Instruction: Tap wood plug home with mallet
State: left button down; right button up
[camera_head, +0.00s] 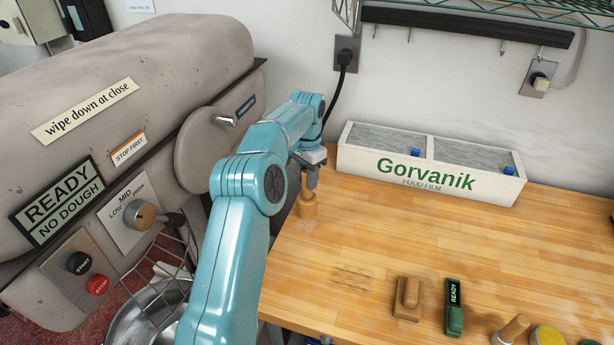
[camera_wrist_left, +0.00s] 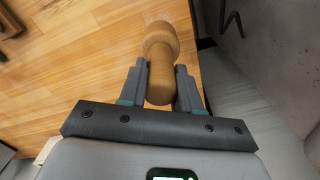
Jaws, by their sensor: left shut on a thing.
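My left gripper (camera_head: 309,186) is near the left edge of the wooden worktop. It is shut on a light-brown wooden piece with a narrow shank and a wider round head, which looks like the mallet (camera_head: 307,209). In the left wrist view the gripper (camera_wrist_left: 160,74) has one finger on each side of the shank, and the mallet head (camera_wrist_left: 161,37) points away from the palm. Whether the head touches the worktop is unclear. I cannot tell for sure which thing is the wood plug. My right gripper is not in view.
A white Gorvanik film box (camera_head: 430,172) stands at the back. A dough machine (camera_head: 110,130) stands left. The worktop's middle (camera_head: 430,240) is clear.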

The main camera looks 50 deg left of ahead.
pick_arm(q)
jog(key=shift+s+r, duration=0.25)
jog(key=shift+r, duration=0.25)
jog(key=shift+w+r, duration=0.2)
jog(key=shift+w, duration=0.05)
notch_tip(320, 180, up, 4)
jog(key=shift+s+r, duration=0.15)
jog(key=shift+r, duration=0.65)
